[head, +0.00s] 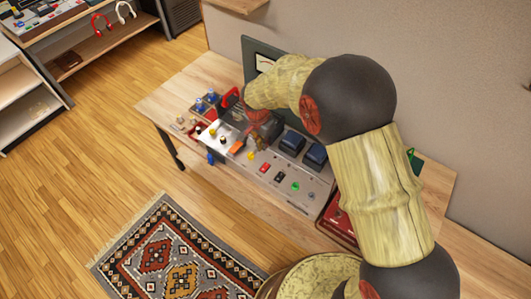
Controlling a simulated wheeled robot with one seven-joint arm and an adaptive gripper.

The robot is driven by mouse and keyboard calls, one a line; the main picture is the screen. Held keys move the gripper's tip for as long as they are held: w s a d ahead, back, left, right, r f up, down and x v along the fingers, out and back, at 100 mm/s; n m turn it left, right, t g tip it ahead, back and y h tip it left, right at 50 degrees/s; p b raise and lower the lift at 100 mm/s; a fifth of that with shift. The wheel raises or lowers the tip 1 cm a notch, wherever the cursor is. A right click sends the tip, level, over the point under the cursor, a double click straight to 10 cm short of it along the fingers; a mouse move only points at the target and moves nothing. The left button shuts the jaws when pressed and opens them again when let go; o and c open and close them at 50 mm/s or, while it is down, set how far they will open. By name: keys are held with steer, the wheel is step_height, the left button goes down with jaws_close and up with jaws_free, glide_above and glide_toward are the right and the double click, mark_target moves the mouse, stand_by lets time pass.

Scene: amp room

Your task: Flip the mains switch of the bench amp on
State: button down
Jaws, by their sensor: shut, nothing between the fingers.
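The bench amp (300,178) stands on the wooden bench, its pale sloped front panel carrying knobs, coloured buttons and small switches. A small red switch (265,168) and a dark one beside it sit in the middle of the panel. I cannot tell which control is the mains switch, or its position. My gripper (260,143) is over the left half of the amp, close to the panel, shut and empty. It is small in the view, and I cannot tell whether it touches anything. My gripper and arm hide part of the amp's top and back.
The wooden bench (165,98) runs along the wall. A tray with blue-topped items (207,101) lies left of the amp, and a red case (338,222) lies to its right. A patterned rug (160,250) covers the floor in front. Shelves stand at the far left.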

mark_target(266, 163)
steer(key=f, duration=0.4)
steer(key=w+f, duration=0.1)
steer(key=f, duration=0.4)
steer(key=d+f+b, duration=0.1)
steer(key=f, duration=0.3)
steer(key=shift+w+f, duration=0.15)
steer(key=shift+f, duration=0.1)
